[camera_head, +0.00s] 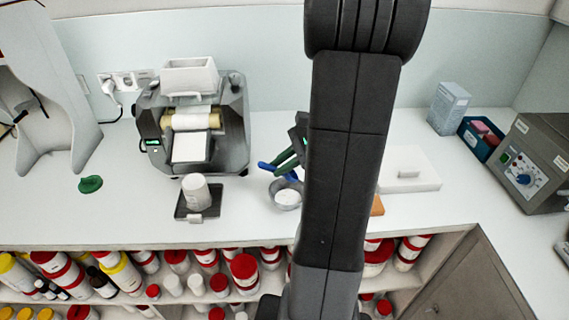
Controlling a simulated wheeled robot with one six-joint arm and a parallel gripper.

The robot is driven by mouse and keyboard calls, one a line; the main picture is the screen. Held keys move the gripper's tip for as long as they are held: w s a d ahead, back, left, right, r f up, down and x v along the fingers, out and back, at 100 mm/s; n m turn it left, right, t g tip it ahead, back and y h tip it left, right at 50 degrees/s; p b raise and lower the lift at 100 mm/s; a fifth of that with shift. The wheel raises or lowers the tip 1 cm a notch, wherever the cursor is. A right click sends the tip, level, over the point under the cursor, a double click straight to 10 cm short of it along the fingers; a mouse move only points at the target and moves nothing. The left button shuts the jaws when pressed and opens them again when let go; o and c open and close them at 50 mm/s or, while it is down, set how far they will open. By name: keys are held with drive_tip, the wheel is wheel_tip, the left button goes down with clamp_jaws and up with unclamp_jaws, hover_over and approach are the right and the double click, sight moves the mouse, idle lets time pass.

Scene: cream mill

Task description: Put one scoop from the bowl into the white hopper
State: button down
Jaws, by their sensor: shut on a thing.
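The white hopper (188,76) sits on top of a dark mill (233,125) with rollers and a white plate at its front. A small metal bowl (287,205) with white contents stands on the counter, right of the mill. My gripper (281,164) has green fingers and is just above and behind the bowl. It is shut on a blue scoop (265,165). More blue shows at the bowl's rear rim. My dark arm hides the bowl's right side and part of the gripper. I cannot tell whether the scoop holds anything.
A white cup (195,190) stands on a small dark scale (194,217) left of the bowl. A green item (90,184) lies farther left. Shelves of jars (244,270) are below the counter edge.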

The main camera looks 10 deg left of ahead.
drive_tip(key=shift+f+b, duration=1.3)
drive_tip(key=shift+f, duration=0.3)
drive_tip(key=shift+s+f+b, duration=0.1)
drive_tip(key=shift+f+b, duration=1.25)
drive_tip(key=shift+f, duration=1)
drive_tip(key=shift+r+p, duration=3.6)
drive_tip(key=shift+r, duration=0.3)
drive_tip(key=shift+f, duration=0.1)
